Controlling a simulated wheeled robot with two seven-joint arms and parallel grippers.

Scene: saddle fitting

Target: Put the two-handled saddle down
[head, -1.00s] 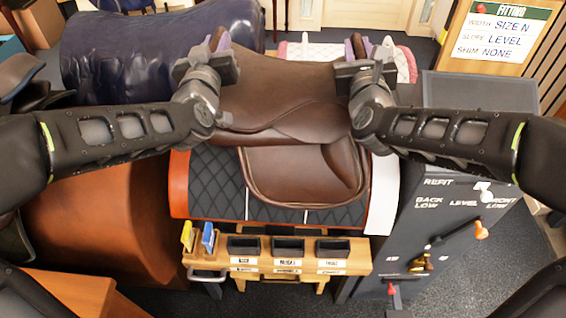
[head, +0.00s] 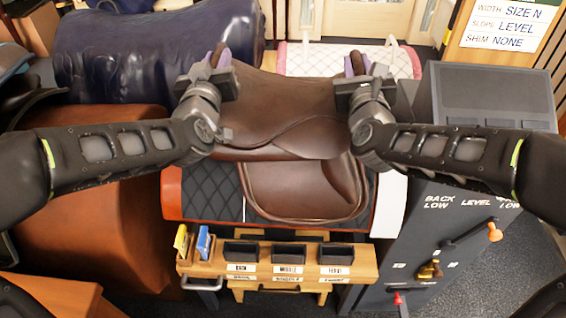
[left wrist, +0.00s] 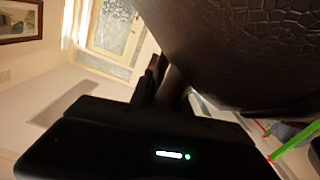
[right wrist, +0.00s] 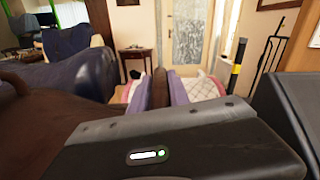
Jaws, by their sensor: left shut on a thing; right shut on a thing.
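The brown leather two-handled saddle (head: 285,112) is between my arms in the head view, above a stand with a black quilted pad (head: 215,190). Its lower flap hangs in front of the pad; I cannot tell whether the saddle touches it. My left gripper (head: 221,60) is shut on the saddle's left handle, and my right gripper (head: 356,66) is shut on the right handle. The saddle also shows as a dark underside in the left wrist view (left wrist: 235,50) and at the left in the right wrist view (right wrist: 35,125). The handles are mostly hidden by the grippers.
A bench with black bins (head: 288,256) stands in front of the pad. A grey cabinet with levers (head: 440,235) is close on the right. A dark blue padded form (head: 150,60) and a pink-edged quilted pad (head: 345,58) lie behind. A fitting board (head: 510,28) reads SIZE N, LEVEL, NONE.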

